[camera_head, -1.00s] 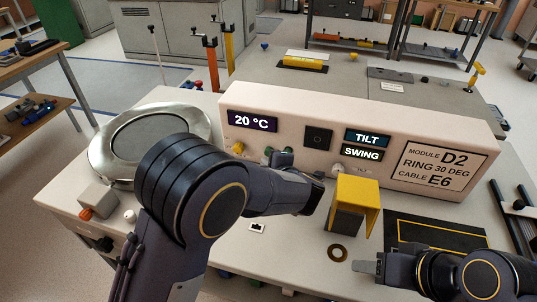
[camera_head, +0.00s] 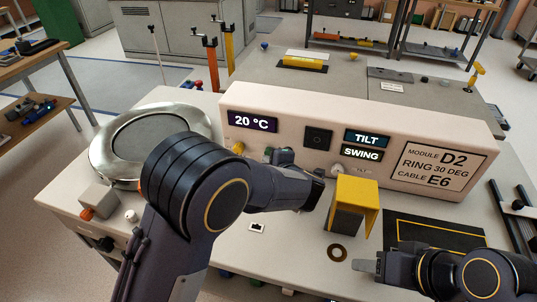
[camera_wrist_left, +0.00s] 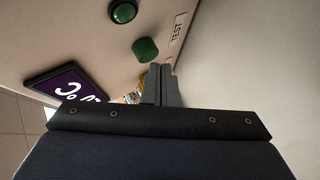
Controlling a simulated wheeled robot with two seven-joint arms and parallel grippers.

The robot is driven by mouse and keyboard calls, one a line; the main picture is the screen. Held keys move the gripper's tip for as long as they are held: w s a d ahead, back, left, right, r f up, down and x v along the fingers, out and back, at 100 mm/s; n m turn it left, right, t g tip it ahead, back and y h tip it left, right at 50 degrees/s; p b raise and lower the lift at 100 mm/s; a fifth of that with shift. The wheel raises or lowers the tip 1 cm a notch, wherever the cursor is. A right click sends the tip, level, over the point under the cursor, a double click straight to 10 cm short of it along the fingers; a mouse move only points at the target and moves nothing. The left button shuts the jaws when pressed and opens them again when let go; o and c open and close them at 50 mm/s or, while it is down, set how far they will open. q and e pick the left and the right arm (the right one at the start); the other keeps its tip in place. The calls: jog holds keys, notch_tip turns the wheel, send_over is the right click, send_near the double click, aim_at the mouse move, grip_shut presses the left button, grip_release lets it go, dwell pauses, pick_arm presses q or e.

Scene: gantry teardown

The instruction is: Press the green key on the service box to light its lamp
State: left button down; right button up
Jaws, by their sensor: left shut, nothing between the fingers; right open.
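The service box (camera_head: 400,125) is a long pale box across the table. In the left wrist view, a blocky green key (camera_wrist_left: 145,49) stands beside a TEST label (camera_wrist_left: 177,30). A domed green lamp (camera_wrist_left: 122,11) in a dark ring is above it and looks unlit. My left gripper (camera_wrist_left: 162,72) is shut and empty, its tips just below the key in that picture; contact cannot be told. In the head view, my left gripper (camera_head: 281,156) is at the box front and hides part of the green fittings. My right gripper (camera_head: 367,263) is open and empty above the front table.
A yellow bracket (camera_head: 357,190) stands right of my left wrist, close to it. A round metal ring (camera_head: 102,158) is at left. A yellow knob (camera_head: 238,148) sits on the box. A black mat (camera_head: 435,230) lies at right.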

pick_arm(q)
jog(key=shift+w+d, duration=0.1)
jog(key=shift+w, duration=0.3)
dwell(0.3)
jog(key=shift+s+a, duration=0.25)
jog(key=shift+s, duration=0.65)
jog(key=shift+s+a+b, duration=0.15)
jog(key=shift+s+a, duration=0.15)
jog(key=shift+s, duration=0.65)
jog(key=shift+s+a+b, duration=0.1)
jog(key=shift+s+a, duration=0.25)
jog(key=shift+s, duration=0.6)
jog(key=shift+s+a+b, duration=0.15)
jog(key=shift+s+a, duration=0.15)
jog(key=shift+s, duration=0.65)
